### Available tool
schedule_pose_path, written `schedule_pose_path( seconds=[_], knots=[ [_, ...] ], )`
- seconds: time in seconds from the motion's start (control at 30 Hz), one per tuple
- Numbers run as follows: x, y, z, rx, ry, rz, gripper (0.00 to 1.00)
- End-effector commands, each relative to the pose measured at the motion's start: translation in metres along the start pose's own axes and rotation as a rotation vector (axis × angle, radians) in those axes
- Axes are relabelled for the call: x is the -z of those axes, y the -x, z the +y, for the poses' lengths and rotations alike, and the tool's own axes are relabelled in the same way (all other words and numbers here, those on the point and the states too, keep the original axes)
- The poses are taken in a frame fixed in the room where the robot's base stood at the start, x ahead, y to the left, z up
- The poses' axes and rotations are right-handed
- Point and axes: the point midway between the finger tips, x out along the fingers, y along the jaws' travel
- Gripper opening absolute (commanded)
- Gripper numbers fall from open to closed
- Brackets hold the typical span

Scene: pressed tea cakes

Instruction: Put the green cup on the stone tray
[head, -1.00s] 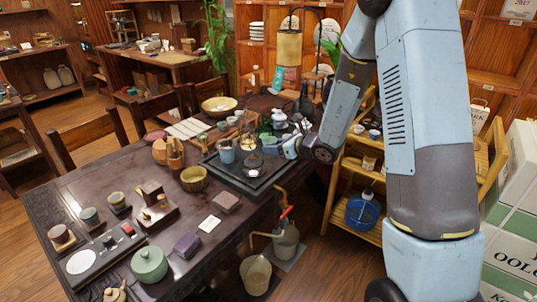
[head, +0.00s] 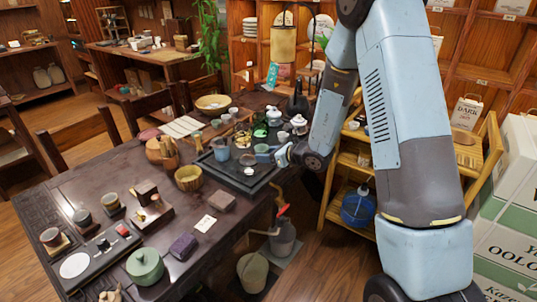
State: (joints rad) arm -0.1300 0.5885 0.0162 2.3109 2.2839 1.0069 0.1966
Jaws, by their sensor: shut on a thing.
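The dark stone tray (head: 256,186) lies on the table at the middle of the head view, with several tea things on it. My gripper (head: 274,154) is low over the tray's right end, coming in from the right. It is shut on a small grey-green cup (head: 262,149), which shows at its fingertips. The gripper hides part of the cup, and I cannot tell whether the cup's base touches the tray. A blue-grey cup (head: 222,152) stands on the tray's left part. A small white piece (head: 249,171) lies near the tray's front.
A green glassy pot (head: 260,131) and a white lidded vessel (head: 274,116) stand behind the cup. A wooden bowl (head: 189,178) is left of the tray. A dark block (head: 222,201) lies in front. A wooden shelf rack (head: 345,205) stands to the right.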

Motion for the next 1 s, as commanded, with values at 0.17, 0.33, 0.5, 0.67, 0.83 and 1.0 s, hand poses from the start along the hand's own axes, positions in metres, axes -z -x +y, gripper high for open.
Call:
schedule_pose_path(
  seconds=[0.17,0.33,0.5,0.67,0.83,1.0],
  knots=[
    [0.0043,-0.0017,-0.0001,0.0,0.0,0.0,0.18],
    [0.0075,-0.003,-0.0002,0.0,0.001,0.0,0.18],
    [0.0074,-0.0029,-0.0003,0.0,0.001,0.0,0.55],
    [0.0074,-0.0028,-0.0004,0.001,0.0,0.0,0.71],
    [0.0075,-0.0027,-0.0006,0.001,0.0,0.0,0.74],
    [0.0056,-0.0018,-0.0008,0.001,0.0,-0.001,0.74]
  ],
)
